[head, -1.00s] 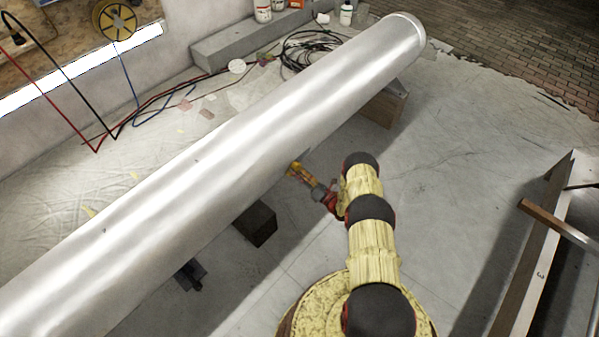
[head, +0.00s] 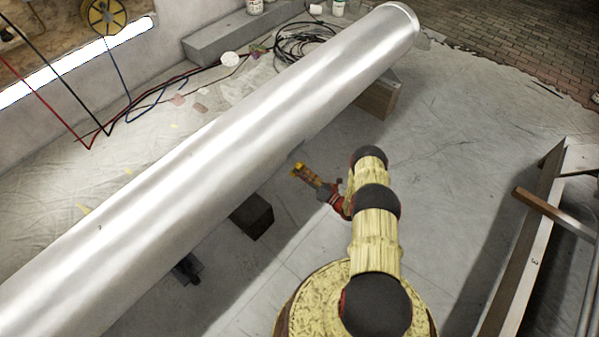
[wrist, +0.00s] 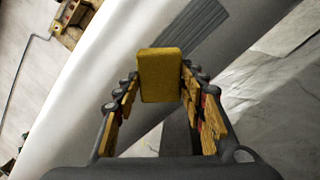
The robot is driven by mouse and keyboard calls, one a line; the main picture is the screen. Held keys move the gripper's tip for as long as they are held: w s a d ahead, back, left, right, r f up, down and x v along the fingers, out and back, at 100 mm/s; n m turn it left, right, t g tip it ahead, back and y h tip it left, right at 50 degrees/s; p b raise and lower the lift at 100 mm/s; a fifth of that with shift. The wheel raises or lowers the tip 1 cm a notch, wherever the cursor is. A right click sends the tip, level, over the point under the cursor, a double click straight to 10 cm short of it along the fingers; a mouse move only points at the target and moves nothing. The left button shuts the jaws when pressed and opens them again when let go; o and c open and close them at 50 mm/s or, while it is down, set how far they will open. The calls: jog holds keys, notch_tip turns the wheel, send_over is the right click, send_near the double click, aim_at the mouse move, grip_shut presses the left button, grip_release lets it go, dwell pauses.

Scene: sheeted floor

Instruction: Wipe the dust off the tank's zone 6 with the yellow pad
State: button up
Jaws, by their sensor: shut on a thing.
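The tank (head: 200,160) is a long silvery cylinder running diagonally across the head view, from lower left to upper right. My gripper (head: 304,174) is beside the tank's lower right side. It is shut on the yellow pad (wrist: 160,76), which sticks out upright between the fingertips in the wrist view. In the head view the pad (head: 298,169) is small at the gripper's tip and looks apart from the tank. The wrist view shows the pale tank wall (wrist: 95,75) beyond the pad, with a dark grey streaked patch (wrist: 200,38). No zone number is readable.
A dark block (head: 252,216) and a wooden block (head: 377,100) stand under the tank. Cables (head: 305,40) lie behind it. A metal beam (head: 535,245) lies at the right. The sheeted floor between my arm and that beam is clear.

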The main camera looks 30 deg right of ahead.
jog(key=shift+s, duration=0.1)
jog(key=v, duration=0.2)
jog(key=shift+s+d, duration=0.15)
jog(key=shift+s, duration=0.2)
